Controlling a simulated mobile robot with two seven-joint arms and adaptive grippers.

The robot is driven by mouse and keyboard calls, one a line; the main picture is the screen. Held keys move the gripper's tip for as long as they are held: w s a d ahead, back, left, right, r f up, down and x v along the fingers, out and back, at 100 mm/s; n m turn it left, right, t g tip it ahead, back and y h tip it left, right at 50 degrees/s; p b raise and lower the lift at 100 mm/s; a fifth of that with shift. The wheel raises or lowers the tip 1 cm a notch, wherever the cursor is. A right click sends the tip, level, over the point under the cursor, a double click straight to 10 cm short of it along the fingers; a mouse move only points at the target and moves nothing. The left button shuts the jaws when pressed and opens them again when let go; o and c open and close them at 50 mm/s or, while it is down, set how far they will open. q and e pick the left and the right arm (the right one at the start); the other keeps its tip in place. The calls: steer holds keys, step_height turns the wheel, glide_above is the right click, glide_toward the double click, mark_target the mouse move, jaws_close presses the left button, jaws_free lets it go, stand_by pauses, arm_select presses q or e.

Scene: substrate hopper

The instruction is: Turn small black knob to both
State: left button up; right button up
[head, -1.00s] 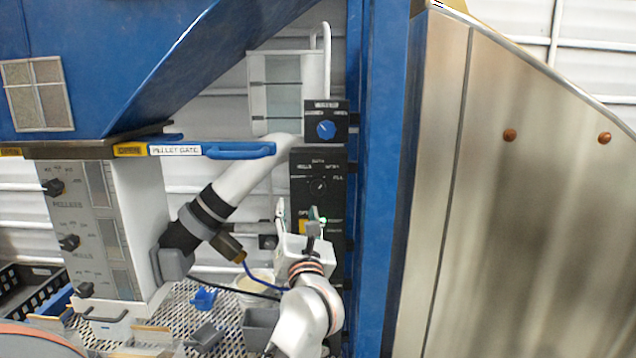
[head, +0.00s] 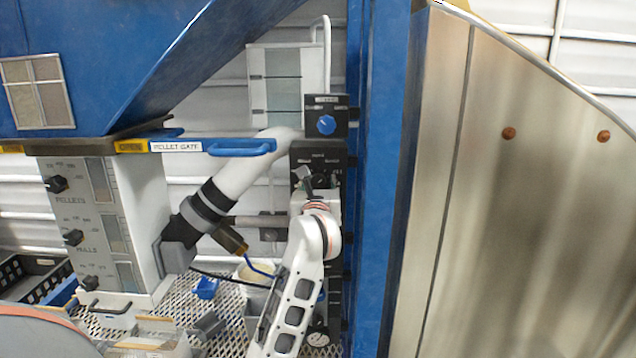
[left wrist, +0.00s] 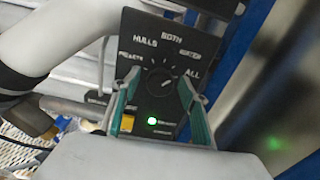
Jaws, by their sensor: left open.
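The small black knob (left wrist: 160,82) is on a black panel (left wrist: 186,46) with the labels HULLS, BOTH and ALL around it. Its light mark seems to point right, toward ALL, rather than up at BOTH. My left gripper (left wrist: 166,90) is open, with one teal finger on each side of the knob. Whether the fingers touch it cannot be told. In the head view my left gripper (head: 308,180) is in front of the panel (head: 314,155) and mostly hides the knob. My right gripper is in neither view.
A blue knob (head: 326,125) is on a separate box just above the panel. A yellow button (left wrist: 127,122) and a lit green lamp (left wrist: 152,121) are below the black knob. A blue post (head: 378,200) stands close on the right, and a white pipe (head: 240,178) slants on the left.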

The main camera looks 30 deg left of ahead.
arm_select(q)
steer(key=c, duration=1.1)
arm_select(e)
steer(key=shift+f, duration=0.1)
